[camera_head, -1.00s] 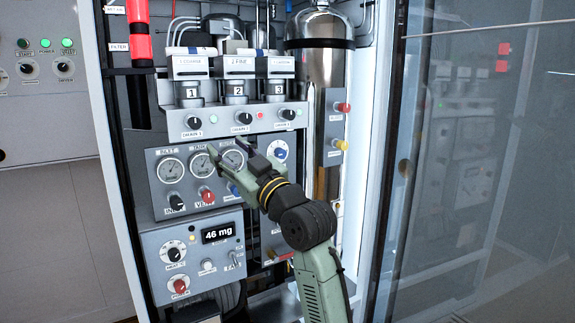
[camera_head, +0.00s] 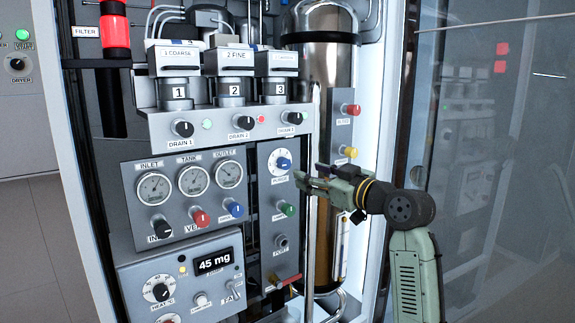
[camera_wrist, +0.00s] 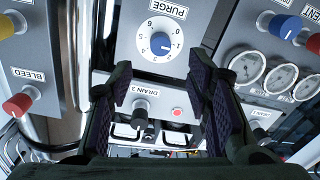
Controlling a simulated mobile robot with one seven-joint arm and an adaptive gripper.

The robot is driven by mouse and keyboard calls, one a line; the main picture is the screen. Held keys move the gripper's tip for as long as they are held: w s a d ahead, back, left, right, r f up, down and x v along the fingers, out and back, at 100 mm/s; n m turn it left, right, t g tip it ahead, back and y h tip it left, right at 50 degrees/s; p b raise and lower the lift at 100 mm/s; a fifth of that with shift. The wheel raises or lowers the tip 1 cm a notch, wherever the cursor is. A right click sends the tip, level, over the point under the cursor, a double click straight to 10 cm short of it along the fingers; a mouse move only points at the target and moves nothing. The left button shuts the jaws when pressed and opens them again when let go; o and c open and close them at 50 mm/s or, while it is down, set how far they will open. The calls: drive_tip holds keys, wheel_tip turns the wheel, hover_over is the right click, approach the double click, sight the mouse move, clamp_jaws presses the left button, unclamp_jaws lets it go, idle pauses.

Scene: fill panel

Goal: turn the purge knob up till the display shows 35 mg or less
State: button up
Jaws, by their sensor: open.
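The purge knob (camera_head: 284,163) is a blue knob on a white numbered dial, on a narrow grey panel right of the gauges. In the wrist view the purge knob (camera_wrist: 161,43) appears upside down under its PURGE label, ahead of my fingers. The display (camera_head: 215,261) at lower left reads 45 mg. My gripper (camera_head: 303,179) is just right of and slightly below the dial in the head view. In the wrist view my gripper (camera_wrist: 160,85) is open and empty, its two dark fingers apart, with no visible contact with the knob.
A green knob (camera_head: 286,209) sits below the dial, and the drain 3 knob (camera_head: 291,118) is above. Red (camera_head: 351,109) and yellow (camera_head: 348,152) knobs stick out at the right, before a shiny tank (camera_head: 325,75). A glass door (camera_head: 490,150) stands further right.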

sight(287, 165)
drive_tip(key=p+x, duration=0.1)
drive_tip(key=x, duration=0.7)
drive_tip(key=shift+w+a+p, duration=0.25)
drive_tip(key=shift+w+p, duration=0.05)
drive_tip(key=shift+p, duration=0.1)
drive_tip(key=shift+c, duration=0.4)
clamp_jaws()
